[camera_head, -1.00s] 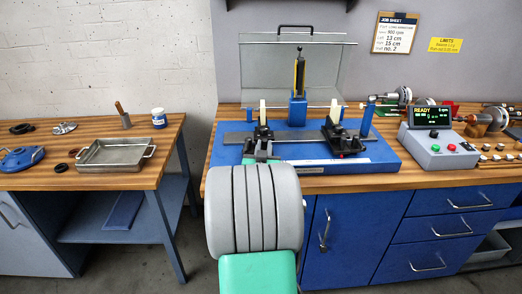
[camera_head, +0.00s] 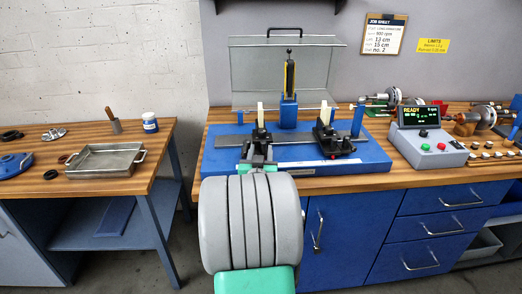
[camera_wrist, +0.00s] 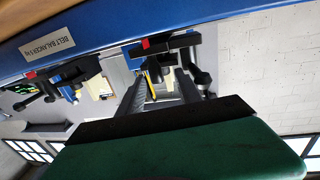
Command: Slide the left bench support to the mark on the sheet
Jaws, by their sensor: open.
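The left bench support (camera_head: 260,139), black with an upright white plate, stands on the rail of the blue balancing bench (camera_head: 217,160). The right support (camera_head: 328,137), with a red knob, stands farther right on the same rail. My gripper (camera_head: 257,166) is at the front of the left support, and its fingertips are partly hidden by my wrist. In the wrist view, my gripper (camera_wrist: 157,85) has its grey fingers apart, with a black support with a red part (camera_wrist: 165,45) just beyond them. Contact cannot be told. The mark on the job sheet reads 13 cm, 15 cm and no. 2 (camera_head: 383,36).
A yellow-and-black column (camera_head: 290,75) with a clear guard behind it rises at the bench's middle. A control box (camera_head: 425,146) reading READY stands to the right. A side table with a metal tray (camera_head: 105,160) stands at the left, across a gap.

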